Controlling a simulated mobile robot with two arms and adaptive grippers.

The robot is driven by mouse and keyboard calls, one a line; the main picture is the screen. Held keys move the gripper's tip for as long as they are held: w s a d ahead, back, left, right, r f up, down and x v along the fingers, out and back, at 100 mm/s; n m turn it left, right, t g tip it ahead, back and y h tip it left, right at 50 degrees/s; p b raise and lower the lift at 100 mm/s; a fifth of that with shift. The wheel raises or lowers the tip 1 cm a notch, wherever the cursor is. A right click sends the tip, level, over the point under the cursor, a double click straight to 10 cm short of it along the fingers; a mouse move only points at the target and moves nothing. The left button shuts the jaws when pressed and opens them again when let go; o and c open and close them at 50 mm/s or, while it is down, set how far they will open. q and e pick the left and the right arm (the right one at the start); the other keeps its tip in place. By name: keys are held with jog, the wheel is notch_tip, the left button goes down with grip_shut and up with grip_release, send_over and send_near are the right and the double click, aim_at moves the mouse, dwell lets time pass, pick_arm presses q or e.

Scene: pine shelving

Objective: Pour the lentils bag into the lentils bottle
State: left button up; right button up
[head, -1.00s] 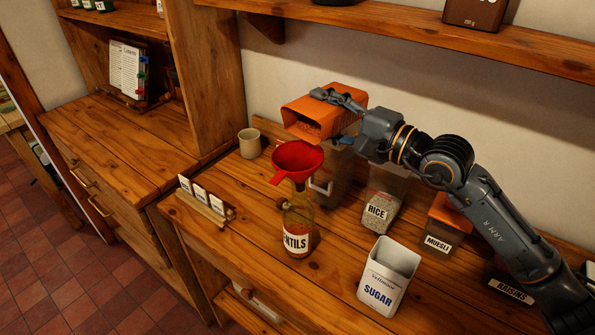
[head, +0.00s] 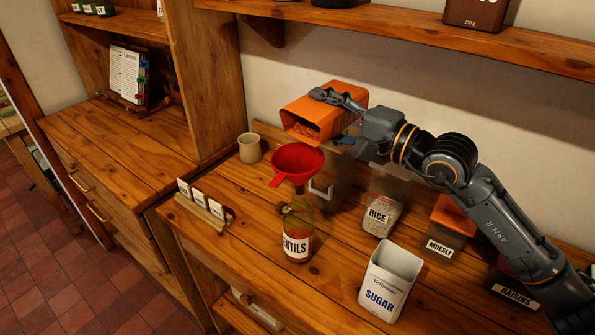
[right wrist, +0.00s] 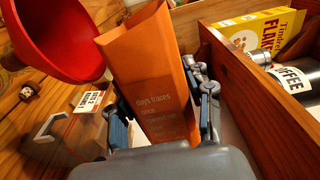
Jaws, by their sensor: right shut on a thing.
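My right gripper (head: 338,118) is shut on the orange lentils bag (head: 322,106) and holds it in the air, lying over with its open mouth toward the lower left. Reddish lentils show inside the mouth. A red funnel (head: 297,158) sits in the neck of the lentils bottle (head: 297,222), just below and slightly left of the bag's mouth. The bottle stands upright, its label partly readable as "NTILS". No falling stream can be made out. In the right wrist view the bag (right wrist: 150,75) is between the fingers (right wrist: 160,100), beside the funnel (right wrist: 60,35). My left gripper is not in view.
A white sugar tin (head: 388,282) stands right of the bottle. Rice (head: 382,205), muesli (head: 446,232) and raisins containers stand behind and right. A beige cup (head: 249,147) and a small card rack (head: 203,210) are at left. A shelf (head: 430,40) runs above the arm.

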jog(key=shift+s+r+n+b, duration=0.15)
jog(key=shift+n+b, duration=0.15)
jog(key=shift+b, duration=0.25)
jog(key=shift+r, duration=0.1)
jog(key=shift+a+b, duration=0.1)
jog(key=shift+b, duration=0.45)
jog(key=shift+r+n, duration=0.1)
jog(key=shift+n, duration=0.2)
